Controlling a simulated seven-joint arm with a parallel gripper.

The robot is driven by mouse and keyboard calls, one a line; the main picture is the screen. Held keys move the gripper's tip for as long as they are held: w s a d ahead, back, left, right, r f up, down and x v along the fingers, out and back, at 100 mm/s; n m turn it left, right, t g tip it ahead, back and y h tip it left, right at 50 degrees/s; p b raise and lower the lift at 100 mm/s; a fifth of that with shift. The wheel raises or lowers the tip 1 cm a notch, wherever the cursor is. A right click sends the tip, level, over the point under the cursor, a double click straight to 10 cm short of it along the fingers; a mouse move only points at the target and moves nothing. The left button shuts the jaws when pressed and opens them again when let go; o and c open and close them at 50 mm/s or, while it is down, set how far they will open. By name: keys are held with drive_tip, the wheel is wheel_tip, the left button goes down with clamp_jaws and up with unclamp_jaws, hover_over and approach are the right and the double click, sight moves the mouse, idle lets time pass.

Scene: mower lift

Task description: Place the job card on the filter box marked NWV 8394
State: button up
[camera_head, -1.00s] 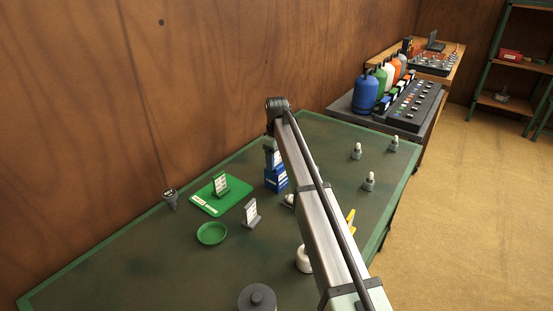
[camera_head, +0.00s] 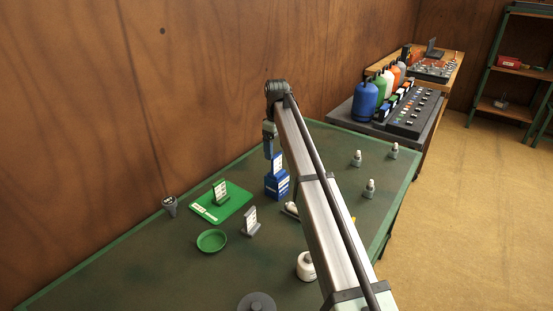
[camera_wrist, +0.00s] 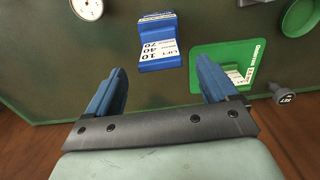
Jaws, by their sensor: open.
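A blue box (camera_head: 276,187) with white labels stands on the green bench. A blue card holder with a white card (camera_head: 278,164) stands upright on top of it. In the wrist view the card (camera_wrist: 159,51) reads LIFT with figures 10, 40 and 70. The marking NWV 8394 is not legible in either view. My gripper (camera_head: 269,149) is just above and left of the card in the head view. In the wrist view my gripper (camera_wrist: 160,72) has its two blue fingers spread wide, with nothing between them.
A green mat (camera_head: 233,205) with a green card stand (camera_head: 220,192), a grey card stand (camera_head: 251,222), a green dish (camera_head: 212,241) and a dark-topped knob (camera_head: 170,205) are to the left. A white round item (camera_head: 306,266) stands nearer. The bench's front left is clear.

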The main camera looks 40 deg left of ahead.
drive_tip(key=shift+r, duration=2)
